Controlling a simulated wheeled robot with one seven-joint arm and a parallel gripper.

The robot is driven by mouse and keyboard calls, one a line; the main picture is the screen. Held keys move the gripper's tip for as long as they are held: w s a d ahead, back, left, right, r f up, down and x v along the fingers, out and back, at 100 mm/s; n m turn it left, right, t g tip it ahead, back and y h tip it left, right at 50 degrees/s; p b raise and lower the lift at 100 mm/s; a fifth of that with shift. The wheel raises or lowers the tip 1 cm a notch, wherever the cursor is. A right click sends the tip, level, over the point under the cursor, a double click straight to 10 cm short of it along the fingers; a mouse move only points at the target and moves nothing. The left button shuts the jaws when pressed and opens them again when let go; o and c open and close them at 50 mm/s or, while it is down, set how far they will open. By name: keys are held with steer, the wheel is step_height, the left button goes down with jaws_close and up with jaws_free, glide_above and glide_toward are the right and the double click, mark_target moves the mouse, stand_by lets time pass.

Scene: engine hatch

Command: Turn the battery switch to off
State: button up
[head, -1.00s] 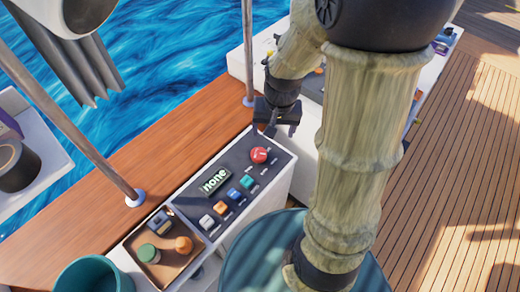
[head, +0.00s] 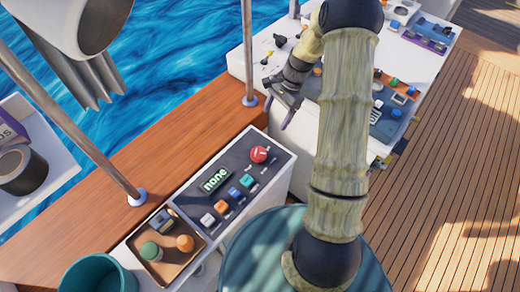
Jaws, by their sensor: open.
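I cannot tell for sure which control is the battery switch. A round red knob (head: 259,154) sits at the far right end of the dark control panel (head: 233,170), and black knobs (head: 280,41) stand on the white console (head: 330,110) behind. My gripper (head: 278,112) hangs open and empty near the left front of that white console, above and beyond the red knob and apart from it. My arm hides part of the console's middle.
A brown tray (head: 151,262) with small round items is at the front left. Metal posts (head: 249,60) rise from the wooden ledge (head: 100,225). Wooden deck lies clear on the right.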

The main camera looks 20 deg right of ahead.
mark_target(258, 152)
steer(key=shift+a+f, duration=0.1)
steer(key=p+x, duration=0.3)
steer(key=x, duration=1.4)
steer(key=shift+f, duration=0.15)
steer(key=shift+c, duration=0.4)
steer(key=c, duration=0.9)
steer(key=shift+n, duration=0.4)
steer(key=n+g+b, duration=0.1)
steer(key=n, duration=0.1)
steer(key=n+h+b, duration=0.1)
steer(key=n+b, duration=0.1)
steer(key=n, duration=0.1)
steer(key=shift+w+g, duration=0.2)
steer(key=shift+g, duration=0.2)
steer(key=n+h+b, duration=0.1)
steer(key=n, duration=0.2)
steer(key=n+g+h+b, duration=0.1)
steer(key=n, duration=0.2)
steer(key=shift+a+h, duration=0.15)
steer(key=shift+h, duration=0.15)
